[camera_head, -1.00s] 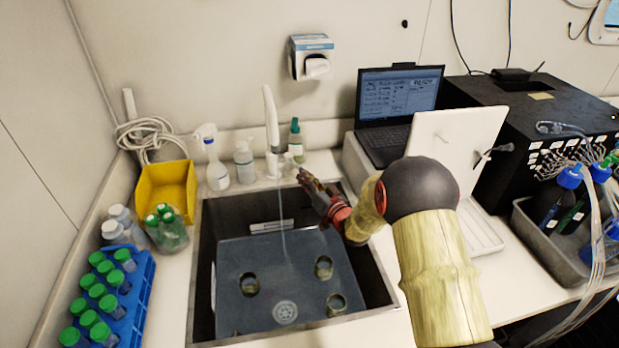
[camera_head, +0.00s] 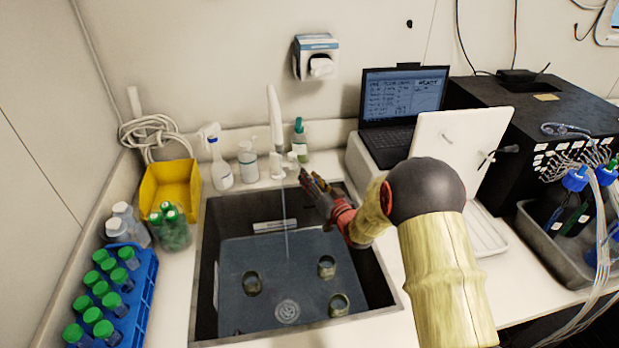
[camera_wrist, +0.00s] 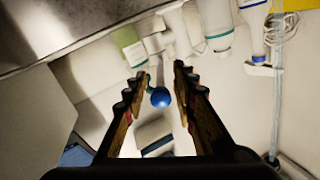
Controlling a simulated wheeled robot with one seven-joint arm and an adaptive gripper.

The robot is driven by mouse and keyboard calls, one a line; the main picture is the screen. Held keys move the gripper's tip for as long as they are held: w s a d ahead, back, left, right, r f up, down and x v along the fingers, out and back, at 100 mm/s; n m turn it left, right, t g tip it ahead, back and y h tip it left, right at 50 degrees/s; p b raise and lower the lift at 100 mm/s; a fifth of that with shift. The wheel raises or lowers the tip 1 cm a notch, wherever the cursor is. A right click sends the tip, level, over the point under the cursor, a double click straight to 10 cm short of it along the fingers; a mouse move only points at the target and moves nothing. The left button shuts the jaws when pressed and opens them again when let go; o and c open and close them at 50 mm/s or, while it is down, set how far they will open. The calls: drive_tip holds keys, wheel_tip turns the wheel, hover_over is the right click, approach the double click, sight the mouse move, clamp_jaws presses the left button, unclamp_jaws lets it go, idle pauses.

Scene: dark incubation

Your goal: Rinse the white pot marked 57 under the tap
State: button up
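The white tap (camera_head: 275,120) stands behind the sink (camera_head: 380,285), and a thin stream of water (camera_head: 286,235) falls from it. My gripper (camera_head: 306,176) is over the sink's back right corner, close to the tap's base. In the wrist view my gripper (camera_wrist: 158,82) has its fingers apart, with a round blue knob (camera_wrist: 160,98) showing in the gap. I cannot tell whether they touch it. Several small pots (camera_head: 327,266) stand in the sink. Their colour looks dark or glassy and no mark is readable. I cannot pick out a white pot marked 57.
Spray and pump bottles (camera_head: 220,165) and a green bottle (camera_head: 299,140) line the back. A yellow bin (camera_head: 170,187) and a blue rack (camera_head: 146,300) of green-capped tubes are left. A laptop (camera_head: 402,100) and white lidded device (camera_head: 455,140) are right.

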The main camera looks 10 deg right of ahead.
drive_tip(key=v, duration=1.1)
drive_tip(key=shift+s, duration=0.2)
drive_tip(key=shift+r, duration=0.1)
drive_tip(key=s+d+r+g+h, duration=0.3)
drive_tip(key=s+r+g+h, duration=0.25)
drive_tip(key=s+r, duration=0.5)
drive_tip(key=s+a+r+g, duration=0.1)
drive_tip(key=s+a+g, duration=0.2)
drive_tip(key=s, duration=1)
drive_tip(key=s+a+r+g, duration=0.2)
drive_tip(key=s+a+g, duration=0.1)
drive_tip(key=s, duration=1)
drive_tip(key=shift+s, duration=0.2)
drive_tip(key=shift+r, duration=0.1)
